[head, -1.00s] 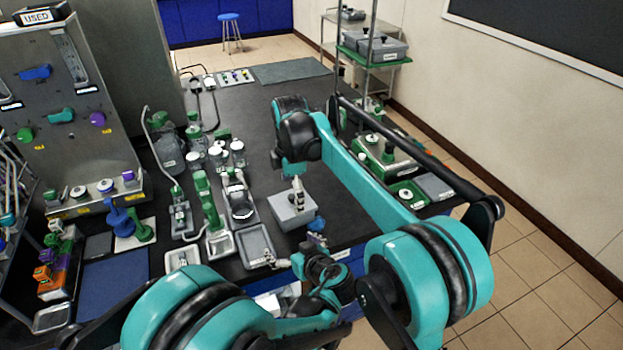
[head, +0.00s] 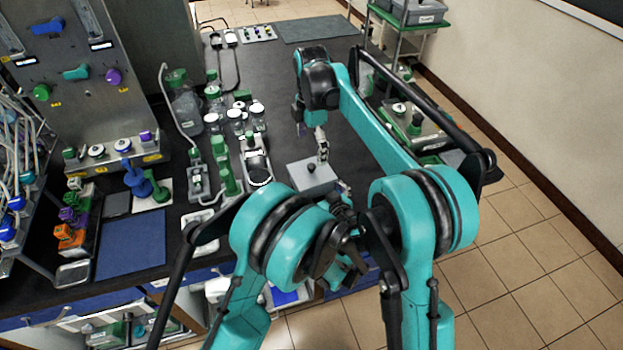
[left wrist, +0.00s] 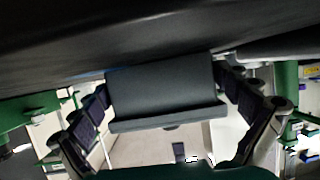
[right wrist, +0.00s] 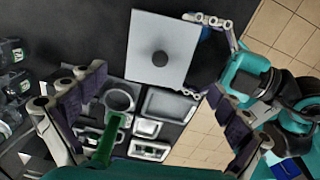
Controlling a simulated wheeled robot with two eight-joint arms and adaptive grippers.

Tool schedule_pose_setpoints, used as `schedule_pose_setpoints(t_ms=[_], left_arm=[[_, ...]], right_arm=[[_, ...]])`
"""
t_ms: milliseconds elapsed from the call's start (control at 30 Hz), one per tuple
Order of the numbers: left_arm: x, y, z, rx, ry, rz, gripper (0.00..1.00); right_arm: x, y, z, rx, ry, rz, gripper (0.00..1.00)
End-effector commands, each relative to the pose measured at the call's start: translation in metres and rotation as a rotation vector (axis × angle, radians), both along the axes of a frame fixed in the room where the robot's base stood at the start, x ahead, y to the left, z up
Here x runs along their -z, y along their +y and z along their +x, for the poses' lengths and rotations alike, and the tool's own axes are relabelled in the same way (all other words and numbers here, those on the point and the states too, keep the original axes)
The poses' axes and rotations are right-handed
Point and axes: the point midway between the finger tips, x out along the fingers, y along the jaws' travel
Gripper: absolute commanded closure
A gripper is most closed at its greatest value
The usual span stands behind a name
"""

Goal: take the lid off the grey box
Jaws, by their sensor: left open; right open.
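The grey box (head: 313,182) stands on the dark bench, its lid (right wrist: 176,32) on top with a round black knob (right wrist: 160,58). My right gripper (head: 313,146) is open and empty above the box's far side; in its wrist view the lid lies beyond the fingertips, the knob untouched. My left gripper (head: 343,190) is low at the box's near right side, partly hidden by my arm. In the left wrist view the box (left wrist: 165,90) appears between the open fingers (left wrist: 168,105), lid rim towards the picture's bottom. Contact there cannot be told.
Bottles with white caps (head: 236,115) and green-handled tools (head: 226,178) stand left of the box. A blue mat (head: 132,245) lies farther left. A green-rimmed station (head: 412,125) is at the right.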

Motion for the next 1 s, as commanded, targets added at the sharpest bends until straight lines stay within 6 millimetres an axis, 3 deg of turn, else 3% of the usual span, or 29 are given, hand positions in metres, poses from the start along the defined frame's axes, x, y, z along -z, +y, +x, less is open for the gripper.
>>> schedule_pose_setpoints(t_ms=[233,433,467,767,867,1000], left_arm=[[0.000,0.000,0.001,0.000,0.000,0.000,0.03],[0.000,0.000,0.001,0.000,0.001,0.000,0.55],[0.000,0.000,0.001,0.000,0.001,0.000,0.58],[0.000,0.000,0.001,0.000,0.001,0.000,0.58],[0.000,0.000,0.001,0.000,0.001,0.000,0.58],[0.000,0.000,0.001,0.000,0.001,0.000,0.58]], right_arm=[[0.000,0.000,0.000,0.000,0.000,0.000,0.00],[0.000,0.000,0.000,0.000,0.000,0.000,0.00],[0.000,0.000,0.000,0.000,0.000,0.000,0.00],[-0.039,0.001,0.001,0.001,0.000,0.000,0.00],[-0.037,0.001,0.001,0.001,0.000,0.000,0.00],[-0.019,0.001,0.001,0.001,0.000,0.000,0.00]])
